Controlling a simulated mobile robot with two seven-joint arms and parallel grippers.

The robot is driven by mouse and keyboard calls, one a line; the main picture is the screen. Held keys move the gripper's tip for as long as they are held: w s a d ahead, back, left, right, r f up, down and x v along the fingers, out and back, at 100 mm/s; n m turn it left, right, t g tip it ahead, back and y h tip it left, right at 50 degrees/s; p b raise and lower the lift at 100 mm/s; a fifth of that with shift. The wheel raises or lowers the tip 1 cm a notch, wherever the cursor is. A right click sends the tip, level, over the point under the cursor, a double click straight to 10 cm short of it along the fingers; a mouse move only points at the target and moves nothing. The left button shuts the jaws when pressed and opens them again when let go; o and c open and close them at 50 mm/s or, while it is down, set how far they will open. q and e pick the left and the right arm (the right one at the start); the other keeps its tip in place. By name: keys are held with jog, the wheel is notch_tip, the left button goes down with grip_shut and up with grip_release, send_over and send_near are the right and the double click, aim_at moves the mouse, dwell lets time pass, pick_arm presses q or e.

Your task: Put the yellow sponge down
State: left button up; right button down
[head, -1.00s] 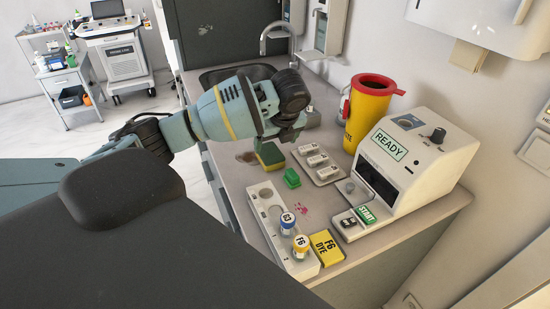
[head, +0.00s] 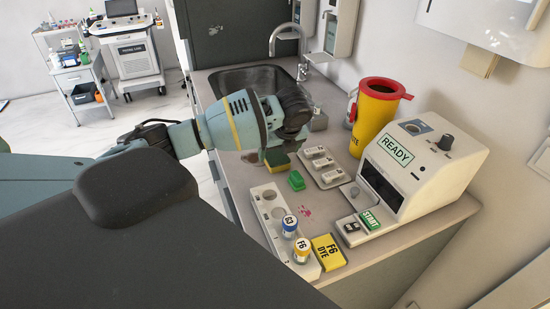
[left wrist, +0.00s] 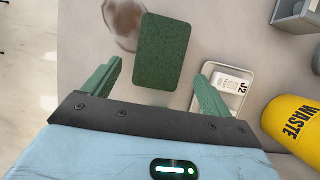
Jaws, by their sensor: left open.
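The yellow sponge (head: 281,161) lies flat on the counter, green scouring side up, partly hidden by my gripper in the head view. In the left wrist view only its dark green top (left wrist: 163,50) shows. My left gripper (head: 274,152) is just above it, pointing down. In the left wrist view the fingers of the gripper (left wrist: 158,72) are spread wide, one on each side of the sponge, with a visible gap at both sides. I cannot tell the exact height of the fingertips. My right gripper is not in view.
A brown stain (left wrist: 124,22) is beside the sponge.

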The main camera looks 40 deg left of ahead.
aim_at(277, 157)
pick_arm(q)
jog(key=shift+x, duration=1.8)
jog(key=c, duration=1.1)
jog(key=shift+c, duration=0.2)
notch_tip(277, 157, up, 10)
